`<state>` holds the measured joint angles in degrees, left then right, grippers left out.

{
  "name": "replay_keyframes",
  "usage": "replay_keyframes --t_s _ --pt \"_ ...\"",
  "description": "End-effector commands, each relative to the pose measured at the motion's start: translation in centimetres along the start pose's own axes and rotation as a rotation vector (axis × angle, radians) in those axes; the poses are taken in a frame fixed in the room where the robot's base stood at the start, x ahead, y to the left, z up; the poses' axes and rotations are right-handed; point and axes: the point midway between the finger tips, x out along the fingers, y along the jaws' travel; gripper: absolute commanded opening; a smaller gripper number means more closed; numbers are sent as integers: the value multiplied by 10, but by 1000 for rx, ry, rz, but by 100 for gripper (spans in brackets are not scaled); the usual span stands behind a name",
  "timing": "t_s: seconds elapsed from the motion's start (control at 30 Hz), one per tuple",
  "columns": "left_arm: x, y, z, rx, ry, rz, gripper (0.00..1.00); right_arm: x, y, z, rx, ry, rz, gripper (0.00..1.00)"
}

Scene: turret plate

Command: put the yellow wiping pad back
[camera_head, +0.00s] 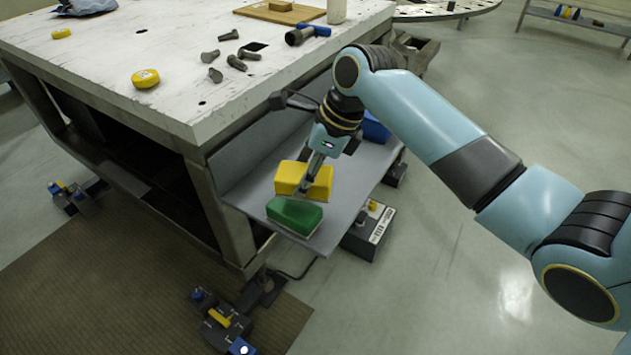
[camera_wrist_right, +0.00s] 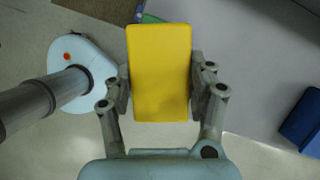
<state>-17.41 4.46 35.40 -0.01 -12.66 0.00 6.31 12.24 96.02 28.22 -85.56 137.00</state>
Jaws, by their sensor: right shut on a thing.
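My right gripper (camera_head: 311,180) is shut on the yellow wiping pad (camera_head: 297,179), its fingers on the pad's two long sides. The pad also shows in the right wrist view (camera_wrist_right: 159,72), between the fingers. In the head view it appears over the grey side shelf (camera_head: 341,208), just behind the green pad (camera_head: 295,215). I cannot tell whether it touches the shelf. The blue pad (camera_head: 376,128) sits farther back on the shelf, partly hidden by my arm; it also shows in the wrist view (camera_wrist_right: 301,122). My left gripper is out of view.
The white worktable (camera_head: 190,55) beside the shelf holds several dark bolts (camera_head: 237,62), a blue-handled tool (camera_head: 306,34) and yellow round items (camera_head: 145,78). A grey box (camera_head: 368,232) stands on the floor below the shelf. The shelf between the yellow and blue pads looks clear.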

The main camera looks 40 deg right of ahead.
Motion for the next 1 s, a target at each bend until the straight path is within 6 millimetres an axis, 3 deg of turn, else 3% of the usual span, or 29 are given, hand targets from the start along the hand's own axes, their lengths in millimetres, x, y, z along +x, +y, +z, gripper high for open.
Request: replay_keyframes --t_s 0.1,0.3,0.5,0.67,1.0 --pt "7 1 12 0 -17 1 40 15 -30 -14 2 3 -2 26" --pt "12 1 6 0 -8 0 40 28 -58 -25 1 0 0 26" --pt "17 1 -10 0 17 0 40 46 -61 -33 1 0 3 26" --pt "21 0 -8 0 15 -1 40 65 -62 -41 0 -1 0 26" --pt "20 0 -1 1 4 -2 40 67 -61 -42 -1 -1 0 26"
